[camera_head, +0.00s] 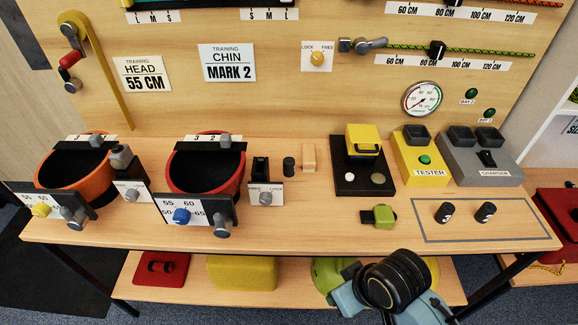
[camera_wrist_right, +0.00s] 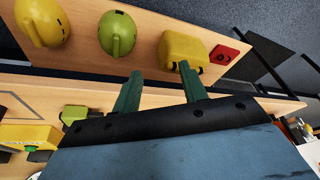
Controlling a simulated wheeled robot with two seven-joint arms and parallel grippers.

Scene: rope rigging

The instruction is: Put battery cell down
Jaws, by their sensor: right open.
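Two small black battery cells with white marks stand in the grey outlined area (camera_head: 420,237) at the bench's right front. One is the left cell (camera_head: 445,212), the other the right cell (camera_head: 486,212). My right gripper (camera_wrist_right: 160,72) is open in the right wrist view, with nothing between its green fingers. Its fingers point toward the bench edge and lower shelf. In the head view my right arm shows at the bottom, below the bench front; its fingers cannot be made out there. My left gripper is not in view.
The yellow tester (camera_head: 422,160) and grey charger (camera_head: 480,163) stand behind the outlined area. A green-and-black piece (camera_head: 380,216) lies left of it. Orange (camera_head: 75,170) and red (camera_head: 205,170) helmets sit at left. A lower shelf holds a yellow block (camera_head: 242,273).

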